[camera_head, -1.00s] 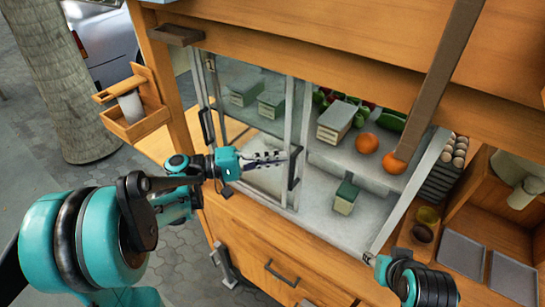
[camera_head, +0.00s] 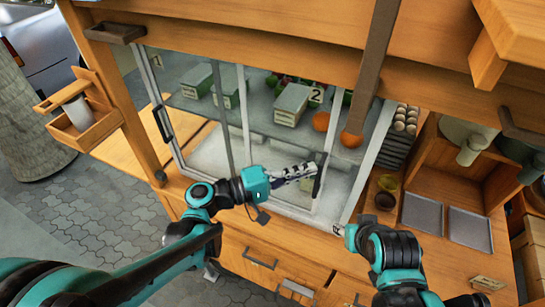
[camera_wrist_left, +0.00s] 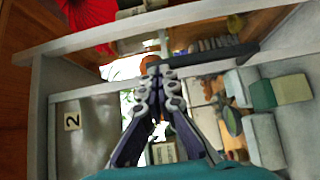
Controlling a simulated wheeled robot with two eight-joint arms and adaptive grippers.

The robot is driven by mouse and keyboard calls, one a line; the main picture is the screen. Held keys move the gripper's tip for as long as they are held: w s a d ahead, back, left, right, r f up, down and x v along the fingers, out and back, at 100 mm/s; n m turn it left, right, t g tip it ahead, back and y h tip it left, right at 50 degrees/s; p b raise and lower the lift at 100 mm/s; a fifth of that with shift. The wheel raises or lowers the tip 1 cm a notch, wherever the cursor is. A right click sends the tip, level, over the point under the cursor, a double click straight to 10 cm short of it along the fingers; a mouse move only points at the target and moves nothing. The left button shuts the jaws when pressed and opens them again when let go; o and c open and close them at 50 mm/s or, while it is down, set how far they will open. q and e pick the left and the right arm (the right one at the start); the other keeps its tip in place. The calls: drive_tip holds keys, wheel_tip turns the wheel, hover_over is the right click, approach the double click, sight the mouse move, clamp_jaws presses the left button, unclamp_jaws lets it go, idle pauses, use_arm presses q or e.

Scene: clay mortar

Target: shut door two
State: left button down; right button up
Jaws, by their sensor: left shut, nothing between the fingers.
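Door two (camera_head: 280,128) is a glass sliding panel with a pale frame and a "2" label; the label also shows in the wrist view (camera_wrist_left: 72,121). It covers most of the right half of the display case, with a narrow open strip between its right edge and the case's right post. Its dark upright handle (camera_head: 319,178) also shows in the left wrist view (camera_wrist_left: 208,60). My left gripper (camera_head: 308,169) is shut and empty, its fingertips at the handle's left side, seemingly against it. My right gripper (camera_head: 340,230) is low by the case's right corner; its fingers are barely visible.
Door one (camera_head: 185,115), labelled "1", stands at the left with its own dark handle (camera_head: 163,123). Boxes (camera_head: 291,104) and oranges (camera_head: 321,121) sit inside the case. Grey trays (camera_head: 422,212) and a rack of eggs (camera_head: 405,120) are to the right. Wooden drawers (camera_head: 262,255) lie below.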

use_arm(q)
drive_tip(key=s+d, duration=0.3)
drive_tip(key=d, duration=0.4)
drive_tip(key=shift+d, duration=0.15)
drive_tip(key=shift+w, duration=0.15)
